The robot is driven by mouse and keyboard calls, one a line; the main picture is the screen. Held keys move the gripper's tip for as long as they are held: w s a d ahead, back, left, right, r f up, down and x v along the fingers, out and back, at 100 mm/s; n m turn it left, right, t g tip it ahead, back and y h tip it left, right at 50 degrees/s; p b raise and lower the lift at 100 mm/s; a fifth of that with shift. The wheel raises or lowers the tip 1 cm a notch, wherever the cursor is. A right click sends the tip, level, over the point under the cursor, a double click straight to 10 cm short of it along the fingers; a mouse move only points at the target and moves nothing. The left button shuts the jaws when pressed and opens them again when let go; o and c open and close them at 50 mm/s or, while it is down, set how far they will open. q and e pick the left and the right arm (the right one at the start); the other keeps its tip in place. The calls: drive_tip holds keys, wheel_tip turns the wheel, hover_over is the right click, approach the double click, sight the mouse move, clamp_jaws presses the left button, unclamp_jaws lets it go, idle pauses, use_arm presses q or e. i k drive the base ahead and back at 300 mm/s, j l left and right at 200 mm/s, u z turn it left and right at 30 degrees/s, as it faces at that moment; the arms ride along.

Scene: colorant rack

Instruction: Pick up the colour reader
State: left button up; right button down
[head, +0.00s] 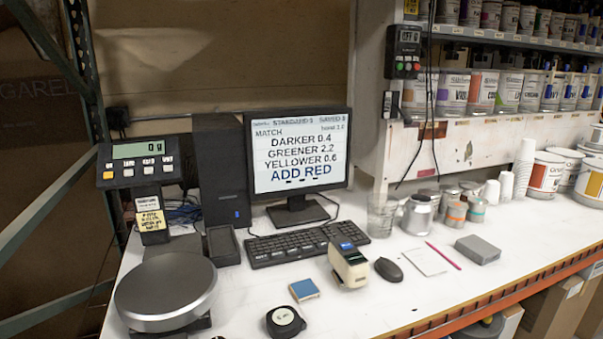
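The colour reader (349,267) is a small cream and black handheld device with a small lit blue screen on top. It stands on the white bench in front of the keyboard, between a blue square tile (304,289) and a dark computer mouse (388,269). Nothing covers it in the head view. Neither of my grippers is in view.
A scale (166,291) fills the left front, and a tape measure (285,321) lies near the front edge. The keyboard (307,240) and monitor (297,154) stand behind. Cups and cans (419,213) stand right of the keyboard. A notepad (425,260) and grey block (477,249) lie right.

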sight(352, 268)
drive_tip(key=i+l+u, duration=0.1)
drive_tip(key=i+l, duration=0.35)
drive_tip(key=i, duration=0.15)
drive_tip(key=i+l, duration=0.55)
drive_tip(key=i+j+u, duration=0.05)
